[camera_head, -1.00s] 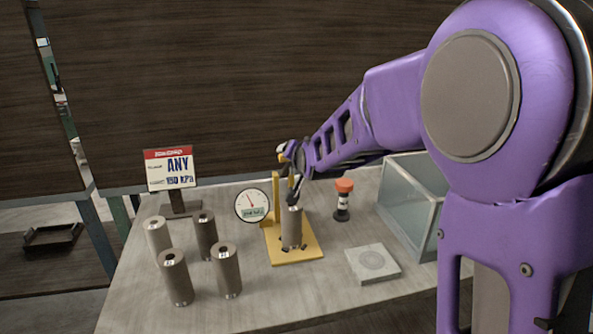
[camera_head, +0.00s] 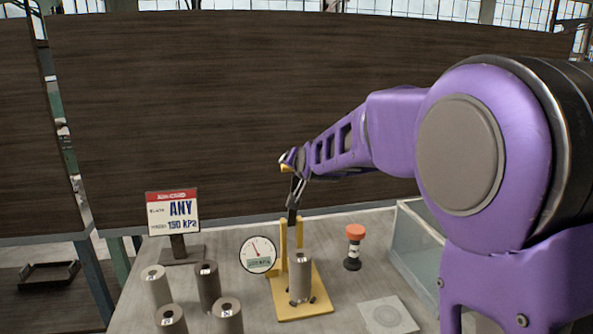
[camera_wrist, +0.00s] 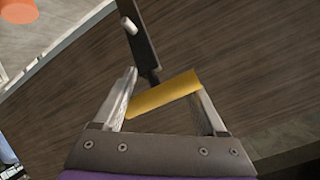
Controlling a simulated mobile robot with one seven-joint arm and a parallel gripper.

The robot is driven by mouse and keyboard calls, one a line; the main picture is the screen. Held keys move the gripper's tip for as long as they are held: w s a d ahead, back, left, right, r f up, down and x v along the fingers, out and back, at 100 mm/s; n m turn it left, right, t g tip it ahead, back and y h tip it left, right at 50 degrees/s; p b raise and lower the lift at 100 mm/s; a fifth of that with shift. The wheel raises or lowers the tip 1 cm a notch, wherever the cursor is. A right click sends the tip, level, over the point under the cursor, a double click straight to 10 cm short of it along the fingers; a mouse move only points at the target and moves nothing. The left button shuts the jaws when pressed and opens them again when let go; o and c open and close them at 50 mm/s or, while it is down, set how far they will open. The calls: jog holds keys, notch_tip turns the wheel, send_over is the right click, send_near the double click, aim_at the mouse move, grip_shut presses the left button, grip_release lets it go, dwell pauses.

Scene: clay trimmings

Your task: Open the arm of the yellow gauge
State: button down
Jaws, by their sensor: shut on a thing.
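The yellow gauge (camera_head: 316,304) stands on the table, with a yellow base, yellow uprights and a round white dial (camera_head: 258,254) at its left. A grey cylinder (camera_head: 301,280) stands upright on its base. The gauge's dark arm (camera_head: 293,205) points up, above the uprights and the cylinder. My gripper (camera_head: 288,168) is at the arm's top end, shut on its yellow handle. In the wrist view the yellow handle (camera_wrist: 165,95) lies across between both fingers, and the dark arm (camera_wrist: 142,40) runs away from it.
Several grey cylinders (camera_head: 208,287) stand left of the gauge. A sign (camera_head: 172,213) reading "ANY 150 kPa" stands behind them. Right of the gauge are an orange-topped post (camera_head: 355,233), a flat pale plate (camera_head: 388,316) and a glass-walled box (camera_head: 418,232).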

jog(key=shift+a+f, duration=0.1)
jog(key=shift+f, duration=0.1)
grip_release()
jog(key=shift+r, duration=0.15)
